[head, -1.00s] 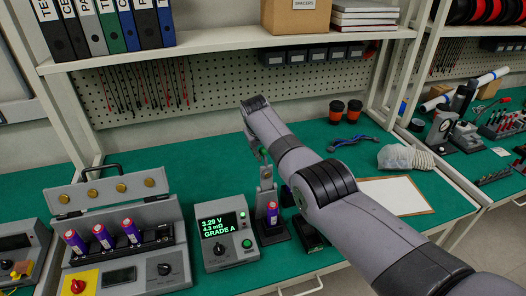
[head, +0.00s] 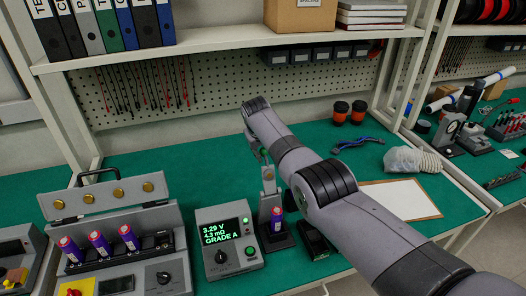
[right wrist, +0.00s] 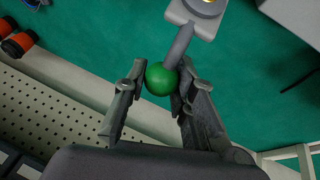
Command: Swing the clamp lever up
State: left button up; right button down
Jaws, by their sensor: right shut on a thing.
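The clamp (head: 269,183) is a grey upright fixture on the bench, right of the tester, with a purple cell (head: 277,219) standing at its base. My right gripper (head: 261,157) is at the top of the clamp, partly hidden by my arm. In the right wrist view the clamp's lever (right wrist: 180,46) is a grey rod ending in a green ball knob (right wrist: 161,79). The fingers of my right gripper (right wrist: 158,88) are on either side of this knob, shut on it. A grey block with a brass contact shows beyond the rod. My left gripper is not in view.
The tester (head: 228,241) reading "GRADE A" stands just left of the clamp. Further left is a case (head: 113,230) holding several purple cells. A dark tray (head: 315,240) lies close on the right. Green bench between is clear.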

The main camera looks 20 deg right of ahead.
jog(key=shift+s+f, duration=0.1)
jog(key=shift+f, duration=0.15)
jog(key=c, duration=1.3)
grip_release()
jog(key=shift+r, duration=0.1)
jog(key=shift+r, duration=0.1)
jog(key=shift+a+r, duration=0.15)
jog(key=shift+r, duration=0.4)
jog(key=v, duration=1)
jog(key=shift+s+r, duration=0.25)
jog(key=shift+r, duration=0.05)
jog(key=shift+f, duration=0.1)
